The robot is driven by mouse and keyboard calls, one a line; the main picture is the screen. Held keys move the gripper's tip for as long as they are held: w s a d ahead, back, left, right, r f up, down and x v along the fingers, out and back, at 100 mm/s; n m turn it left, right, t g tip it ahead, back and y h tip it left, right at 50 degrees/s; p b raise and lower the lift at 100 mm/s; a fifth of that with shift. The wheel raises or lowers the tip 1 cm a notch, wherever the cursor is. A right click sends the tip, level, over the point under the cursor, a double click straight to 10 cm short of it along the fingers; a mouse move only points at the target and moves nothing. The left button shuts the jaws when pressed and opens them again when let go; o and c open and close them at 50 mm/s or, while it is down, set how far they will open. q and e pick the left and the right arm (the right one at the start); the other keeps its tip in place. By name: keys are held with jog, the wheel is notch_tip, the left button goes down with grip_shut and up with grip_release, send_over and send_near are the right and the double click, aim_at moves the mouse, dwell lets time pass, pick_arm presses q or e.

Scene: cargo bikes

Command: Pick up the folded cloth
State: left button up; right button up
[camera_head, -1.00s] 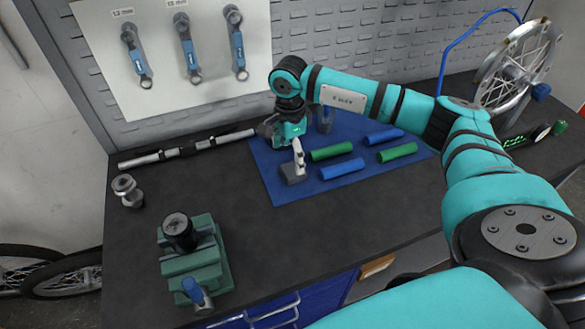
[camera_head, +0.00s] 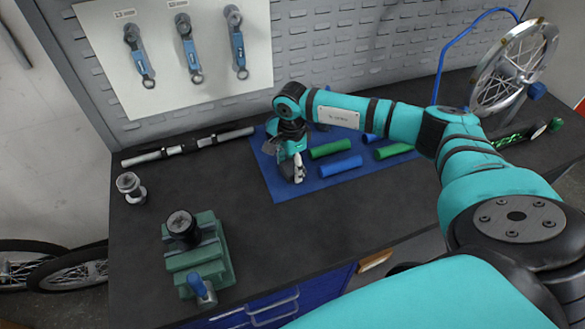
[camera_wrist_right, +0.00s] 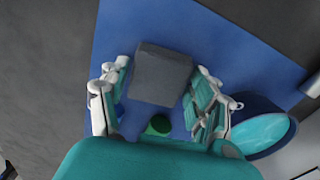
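The folded cloth (camera_wrist_right: 160,75) is a small grey block-like bundle on the blue mat. In the right wrist view it lies between and slightly beyond the fingers of my right gripper (camera_wrist_right: 160,95). In the head view my right gripper (camera_head: 293,172) is low over the near left part of the blue mat (camera_head: 289,190) and hides the cloth. My left gripper is not in view.
Blue and green grips, such as a green one (camera_head: 330,149) and a blue one (camera_head: 340,166), lie right of my gripper. A green vise (camera_head: 198,262) stands at the front left. A wheel (camera_head: 515,65) is at the back right. The bench between vise and mat is clear.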

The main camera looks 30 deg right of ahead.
aim_at(292, 166)
jog(key=c, duration=0.6)
jog(key=shift+r, duration=0.1)
jog(key=shift+r+b, duration=0.35)
jog(key=shift+r, duration=0.05)
notch_tip(292, 166, up, 2)
jog(key=shift+r+b, duration=0.2)
jog(key=shift+b, duration=0.4)
jog(key=s+a+b, duration=0.1)
jog(key=s+a, duration=0.2)
jog(key=s+a+r+b, duration=0.1)
jog(key=s+a, duration=0.3)
jog(key=s+a+b, duration=0.1)
jog(key=s+a, duration=0.2)
jog(key=shift+s+a+r+b, duration=0.15)
jog(key=shift+s+r+b, duration=0.05)
jog(key=shift+s+b, duration=0.2)
jog(key=shift+s+a+r, duration=0.15)
jog(key=shift+s+a, duration=0.25)
